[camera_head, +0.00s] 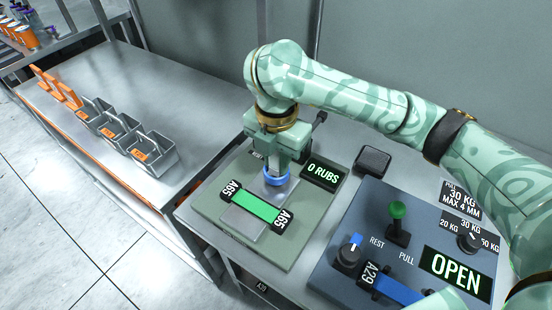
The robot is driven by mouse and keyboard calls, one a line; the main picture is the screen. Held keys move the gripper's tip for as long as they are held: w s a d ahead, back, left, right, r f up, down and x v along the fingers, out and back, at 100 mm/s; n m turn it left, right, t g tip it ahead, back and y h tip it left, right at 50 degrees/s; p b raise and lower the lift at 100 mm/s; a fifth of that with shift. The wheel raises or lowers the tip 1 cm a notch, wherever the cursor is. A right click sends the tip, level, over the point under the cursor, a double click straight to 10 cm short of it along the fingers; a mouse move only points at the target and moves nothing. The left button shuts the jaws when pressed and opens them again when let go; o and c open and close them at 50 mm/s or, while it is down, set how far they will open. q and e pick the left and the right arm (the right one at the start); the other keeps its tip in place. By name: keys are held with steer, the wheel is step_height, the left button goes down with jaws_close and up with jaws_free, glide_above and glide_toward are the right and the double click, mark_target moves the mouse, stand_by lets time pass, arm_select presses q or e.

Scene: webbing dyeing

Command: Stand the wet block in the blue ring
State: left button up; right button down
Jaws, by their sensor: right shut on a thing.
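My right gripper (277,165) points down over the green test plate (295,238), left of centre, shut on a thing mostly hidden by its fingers. A round blue band (277,178) shows right below the fingertips, so I take the held thing to be the wet block. The band is just past the far end of the green webbing strip (256,206), over a grey strip. I cannot tell whether it touches the plate. I cannot make out a separate blue ring. My left gripper is not in view.
A display (324,172) reads "0 RUBS". A control panel (335,275) with a green-knobbed lever (398,211) and an "OPEN" sign (456,272) stands at the right. A dark pad (373,160) lies behind.

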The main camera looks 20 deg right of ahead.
steer(key=shift+s+f, duration=0.3)
steer(key=shift+f, duration=0.3)
steer(key=c, duration=1.4)
jaws_free()
steer(key=shift+o, duration=0.7)
steer(key=shift+w+a+f, duration=0.2)
steer(key=shift+s+d, duration=0.1)
steer(key=shift+d, duration=0.05)
steer(key=shift+r, duration=0.45)
steer(key=r+p, duration=0.3)
steer(key=r, duration=0.3)
steer(key=r+p, duration=0.3)
steer(key=r, duration=0.3)
steer(key=shift+w+r, duration=0.2)
steer(key=shift+r, duration=0.1)
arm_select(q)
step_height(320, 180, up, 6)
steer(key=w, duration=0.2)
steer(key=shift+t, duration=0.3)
arm_select(e)
steer(key=shift+r, duration=0.1)
